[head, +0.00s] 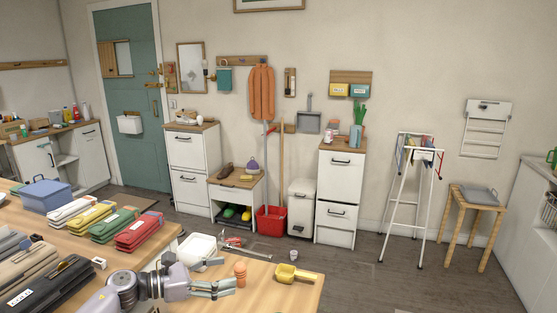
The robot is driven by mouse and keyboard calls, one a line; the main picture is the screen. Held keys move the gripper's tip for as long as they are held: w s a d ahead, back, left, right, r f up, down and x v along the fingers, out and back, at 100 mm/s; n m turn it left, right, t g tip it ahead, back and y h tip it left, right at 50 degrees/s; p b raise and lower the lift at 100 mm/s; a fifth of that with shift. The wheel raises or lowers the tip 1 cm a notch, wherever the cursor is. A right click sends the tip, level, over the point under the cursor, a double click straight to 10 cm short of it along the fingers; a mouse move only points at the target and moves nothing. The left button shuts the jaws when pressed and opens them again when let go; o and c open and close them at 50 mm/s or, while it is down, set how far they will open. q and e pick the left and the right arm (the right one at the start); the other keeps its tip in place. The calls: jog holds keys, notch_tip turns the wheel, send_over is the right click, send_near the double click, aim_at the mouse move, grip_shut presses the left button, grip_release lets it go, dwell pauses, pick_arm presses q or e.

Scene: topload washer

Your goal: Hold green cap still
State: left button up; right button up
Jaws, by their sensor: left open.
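I cannot make out a green cap for certain in the head view. My left gripper (226,288) reaches in from the lower left over the wooden table (262,299). Its fingers are open and point right, with nothing seen between them. An orange peg-shaped object (240,273) stands just beyond the fingertips. I cannot tell whether they touch. My right gripper is not in view.
A yellow scoop (297,273) lies on the table to the right. A white tray (197,248) sits behind the gripper. Red (139,231), green (115,224) and yellow (90,217) cases lie at left, near a blue box (46,195).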

pick_arm(q)
jog(key=s+d+f+m+g, duration=0.1)
jog(key=s+f, duration=0.1)
jog(key=f, duration=0.1)
jog(key=s+d+f+m+g+y, duration=0.1)
jog(key=s+f+g, duration=0.1)
jog(key=f, duration=0.1)
jog(key=s+d+f+m+g, duration=0.1)
jog(key=s+f, duration=0.1)
jog(key=f, duration=0.1)
jog(key=shift+d+f+g, duration=0.25)
jog(key=shift+f+g, duration=0.15)
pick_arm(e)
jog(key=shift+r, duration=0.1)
pick_arm(q)
jog(key=shift+x, duration=5.9)
jog(key=shift+a+f, duration=0.1)
jog(key=shift+f, duration=0.05)
jog(key=shift+s, duration=0.1)
jog(key=c, duration=1.1)
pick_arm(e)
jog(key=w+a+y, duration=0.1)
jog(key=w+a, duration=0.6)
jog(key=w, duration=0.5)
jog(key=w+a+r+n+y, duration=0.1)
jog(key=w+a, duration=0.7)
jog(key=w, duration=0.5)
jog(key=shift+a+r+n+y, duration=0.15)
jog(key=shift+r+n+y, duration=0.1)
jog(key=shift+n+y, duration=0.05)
